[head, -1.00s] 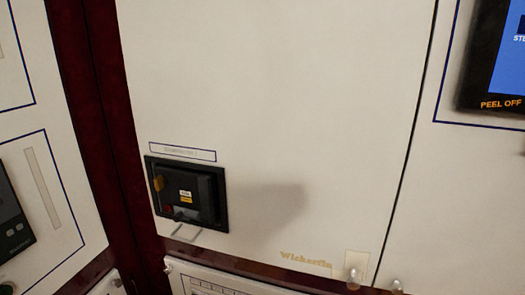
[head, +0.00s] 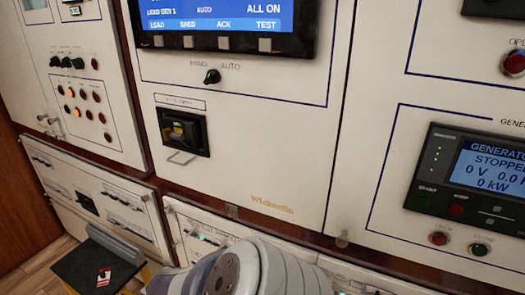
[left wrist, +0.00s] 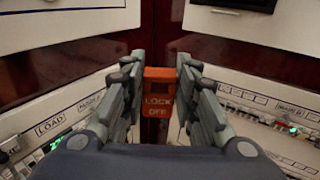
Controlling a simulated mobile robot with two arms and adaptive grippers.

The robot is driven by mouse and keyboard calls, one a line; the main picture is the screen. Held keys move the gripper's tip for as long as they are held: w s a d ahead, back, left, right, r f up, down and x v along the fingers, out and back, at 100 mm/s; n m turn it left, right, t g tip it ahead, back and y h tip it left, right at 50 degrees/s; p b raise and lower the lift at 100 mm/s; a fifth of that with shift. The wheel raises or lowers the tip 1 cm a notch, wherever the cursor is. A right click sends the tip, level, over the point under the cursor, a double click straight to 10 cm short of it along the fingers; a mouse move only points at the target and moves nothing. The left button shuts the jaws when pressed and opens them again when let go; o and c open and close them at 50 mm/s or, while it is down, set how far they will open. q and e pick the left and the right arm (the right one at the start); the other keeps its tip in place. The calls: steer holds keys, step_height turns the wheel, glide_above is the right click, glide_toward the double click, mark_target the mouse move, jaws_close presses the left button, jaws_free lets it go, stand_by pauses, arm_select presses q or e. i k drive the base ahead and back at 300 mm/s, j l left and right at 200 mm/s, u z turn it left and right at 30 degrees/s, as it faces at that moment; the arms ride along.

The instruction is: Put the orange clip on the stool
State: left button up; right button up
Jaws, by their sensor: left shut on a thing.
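An orange clip (left wrist: 158,92) marked "LOCK OFF" is between the fingers of my left gripper (left wrist: 158,95) in the left wrist view. The gripper is shut on it, with a finger on each side. A low stool (head: 80,265) with a dark top and yellow legs stands at the lower left of the head view. A small red and black item with a white part (head: 103,277) lies on its top. A grey arm link of mine fills the bottom middle of the head view. The left gripper's fingers cannot be made out there. My right gripper is not in view.
White cabinets line the wall, with a recessed black breaker (head: 183,131), a blue display (head: 215,18) and a generator controller (head: 480,170). Rows of breakers run along lower panels (head: 115,200). Wooden floor (head: 65,245) shows beside the stool.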

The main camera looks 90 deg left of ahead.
mark_target(77, 264)
steer(key=k+u, duration=0.15)
steer(key=u, duration=0.3)
steer(key=k+j+u, duration=0.1)
steer(key=u, duration=0.35)
steer(key=k+j+u, duration=0.1)
steer(key=u, duration=0.3)
steer(key=j+u, duration=0.25)
steer(key=u, duration=0.2)
steer(key=k+j+u, duration=0.2)
steer(key=j+u, duration=0.25)
steer(key=j, duration=0.7)
steer(key=j+u, duration=0.45)
steer(key=j, duration=0.7)
